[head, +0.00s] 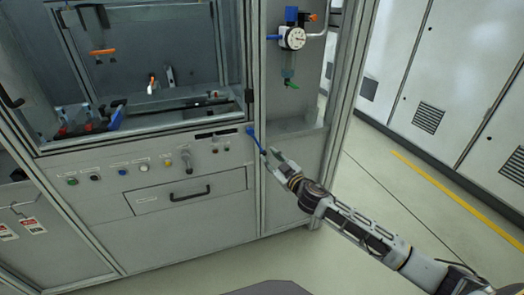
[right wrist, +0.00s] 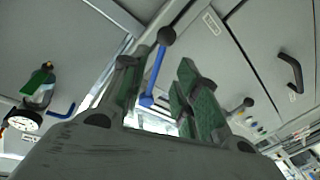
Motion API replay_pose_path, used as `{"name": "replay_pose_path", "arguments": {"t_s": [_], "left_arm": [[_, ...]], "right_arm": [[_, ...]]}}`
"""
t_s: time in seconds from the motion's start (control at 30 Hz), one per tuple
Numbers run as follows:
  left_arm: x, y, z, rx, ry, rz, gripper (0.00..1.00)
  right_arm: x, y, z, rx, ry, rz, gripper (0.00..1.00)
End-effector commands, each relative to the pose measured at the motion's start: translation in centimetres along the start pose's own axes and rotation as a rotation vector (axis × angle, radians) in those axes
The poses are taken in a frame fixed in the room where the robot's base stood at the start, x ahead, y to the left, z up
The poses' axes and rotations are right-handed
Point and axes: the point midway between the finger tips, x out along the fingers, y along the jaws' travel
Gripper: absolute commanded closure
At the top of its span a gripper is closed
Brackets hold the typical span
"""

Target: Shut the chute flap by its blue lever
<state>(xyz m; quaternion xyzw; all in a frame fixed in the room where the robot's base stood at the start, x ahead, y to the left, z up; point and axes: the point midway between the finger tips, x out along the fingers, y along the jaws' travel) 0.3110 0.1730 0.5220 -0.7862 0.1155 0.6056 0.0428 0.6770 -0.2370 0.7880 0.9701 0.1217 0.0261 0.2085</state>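The blue lever (head: 254,138) sticks out from the right end of the machine's front panel, slanting down to a dark ball end. In the right wrist view the lever (right wrist: 155,72) and its dark ball (right wrist: 166,36) show between my green-padded fingers, with a gap visible on the right side. My right gripper (head: 269,158) is open at the ball end of the lever; contact cannot be told. A dark slot (head: 217,133) lies in the panel left of the lever. I cannot clearly make out the flap or its position. My left gripper is not in view.
A drawer with a black handle (head: 190,194) and a row of buttons (head: 122,172) are left of the lever. A gauge (head: 293,38) with a blue-handled valve and a green-handled one is above right. A frame post (head: 345,85) stands right of the lever. The floor is clear.

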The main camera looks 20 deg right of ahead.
Motion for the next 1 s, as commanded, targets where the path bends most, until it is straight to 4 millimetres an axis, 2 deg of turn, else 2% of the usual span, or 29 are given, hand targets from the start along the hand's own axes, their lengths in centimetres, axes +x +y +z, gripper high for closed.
{"name": "replay_pose_path", "arguments": {"t_s": [1.0], "left_arm": [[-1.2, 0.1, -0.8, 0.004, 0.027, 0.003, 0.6]], "right_arm": [[6.0, 0.0, 0.0, -0.001, 0.0, 0.0, 0.69]]}}
